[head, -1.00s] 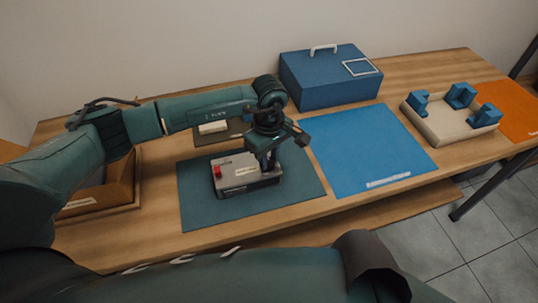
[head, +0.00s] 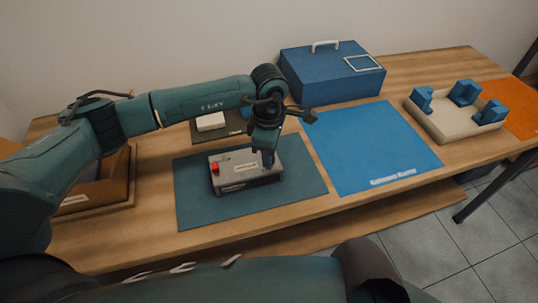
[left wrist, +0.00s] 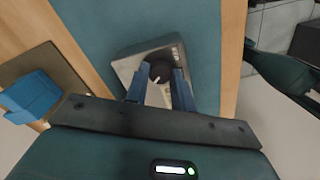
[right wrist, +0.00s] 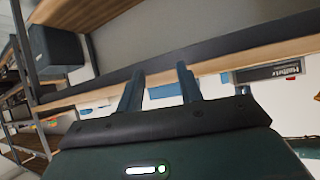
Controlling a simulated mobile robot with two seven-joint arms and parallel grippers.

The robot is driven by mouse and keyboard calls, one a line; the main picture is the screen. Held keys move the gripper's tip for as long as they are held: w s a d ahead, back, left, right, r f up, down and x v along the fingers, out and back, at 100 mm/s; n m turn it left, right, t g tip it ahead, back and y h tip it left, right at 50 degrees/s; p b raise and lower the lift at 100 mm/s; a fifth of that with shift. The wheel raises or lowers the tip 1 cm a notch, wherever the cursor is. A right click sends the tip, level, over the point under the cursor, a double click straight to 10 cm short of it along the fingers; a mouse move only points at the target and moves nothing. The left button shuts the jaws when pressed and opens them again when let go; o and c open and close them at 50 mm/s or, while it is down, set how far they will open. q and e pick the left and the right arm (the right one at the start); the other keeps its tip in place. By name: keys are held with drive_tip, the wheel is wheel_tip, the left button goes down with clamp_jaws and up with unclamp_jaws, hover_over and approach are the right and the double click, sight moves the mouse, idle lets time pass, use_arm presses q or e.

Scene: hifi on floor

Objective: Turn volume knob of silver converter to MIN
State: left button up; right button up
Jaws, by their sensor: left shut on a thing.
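The silver converter (head: 240,180) sits on the dark green mat (head: 200,212), with a red button (head: 214,168) at its left end. In the left wrist view the converter (left wrist: 128,68) shows its round dark volume knob (left wrist: 159,70) with a pale pointer line. My left gripper (head: 267,160) reaches down onto the converter's right end and hides the knob in the head view. In the left wrist view its fingers (left wrist: 160,76) stand on both sides of the knob and grip it. I cannot read the MIN mark. My right gripper (right wrist: 160,72) is open and empty, away from the converter.
A blue mat (head: 365,150) lies right of the green mat. A blue case (head: 325,85) with a white handle stands behind. A beige tray with blue blocks (head: 445,125) is at right, a brown box (head: 120,185) at left. The table's front edge is close.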

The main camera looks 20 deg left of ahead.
use_arm(q)
drive_tip(key=n+b, duration=0.1)
drive_tip(key=n, duration=0.1)
drive_tip(key=shift+n, duration=0.4)
drive_tip(key=n+b, duration=0.1)
drive_tip(key=n, duration=0.1)
drive_tip(key=shift+n, duration=0.4)
drive_tip(key=n+b, duration=0.1)
drive_tip(key=n, duration=0.1)
drive_tip(key=shift+n, duration=0.4)
drive_tip(key=n, duration=0.3)
drive_tip(key=shift+n+b, duration=0.3)
drive_tip(key=shift+b, duration=0.1)
drive_tip(key=n, duration=0.4)
use_arm(e)
drive_tip(key=shift+w+a+f+y, duration=0.15)
drive_tip(key=shift+a+f, duration=0.1)
drive_tip(key=shift+f, duration=0.2)
drive_tip(key=shift+w+a+f+y, duration=0.1)
drive_tip(key=shift+a+f+y, duration=0.1)
drive_tip(key=shift+f, duration=0.25)
use_arm(q)
drive_tip(key=shift+n+b, duration=0.3)
use_arm(e)
drive_tip(key=shift+s, duration=0.1)
use_arm(q)
drive_tip(key=o, duration=1)
use_arm(e)
drive_tip(key=shift+f, duration=0.15)
